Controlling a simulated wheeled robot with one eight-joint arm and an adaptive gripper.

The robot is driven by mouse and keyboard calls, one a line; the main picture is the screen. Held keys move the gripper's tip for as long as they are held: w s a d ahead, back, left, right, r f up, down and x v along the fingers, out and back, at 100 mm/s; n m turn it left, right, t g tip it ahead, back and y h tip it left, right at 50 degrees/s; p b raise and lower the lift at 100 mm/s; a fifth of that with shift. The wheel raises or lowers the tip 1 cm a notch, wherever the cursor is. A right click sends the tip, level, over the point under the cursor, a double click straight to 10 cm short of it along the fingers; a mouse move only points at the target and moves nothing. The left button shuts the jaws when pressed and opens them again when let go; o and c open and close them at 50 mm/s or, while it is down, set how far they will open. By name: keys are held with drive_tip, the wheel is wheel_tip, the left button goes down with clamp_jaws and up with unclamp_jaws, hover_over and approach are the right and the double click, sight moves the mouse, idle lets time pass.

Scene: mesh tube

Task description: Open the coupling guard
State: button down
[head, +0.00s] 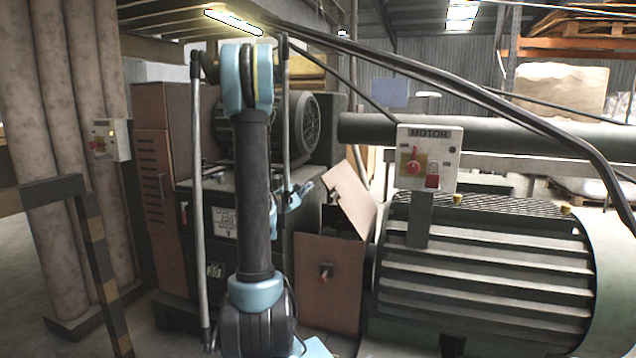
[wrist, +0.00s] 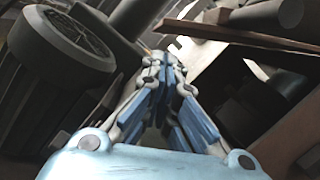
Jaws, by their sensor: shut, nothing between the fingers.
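In the wrist view a brown edge (wrist: 240,38), likely the lid, runs across the upper right. My gripper (head: 306,188) is just left of the raised lid, above the box; whether it touches the lid I cannot tell. In the wrist view my gripper (wrist: 162,62) has its fingers together and empty.
The green ribbed motor (head: 485,275) stands at right, with a motor switch box (head: 428,158) on a post above it. A dark cabinet (head: 222,240) stands behind my arm. A striped rail (head: 100,260) is at left. Dark pipes cross the upper right.

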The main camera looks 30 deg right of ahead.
drive_tip(key=w+d+n, duration=0.1)
drive_tip(key=w+d, duration=0.5)
drive_tip(key=d, duration=0.3)
drive_tip(key=shift+d+r+t, duration=0.3)
drive_tip(key=shift+r, duration=0.15)
drive_tip(key=shift+r, duration=0.1)
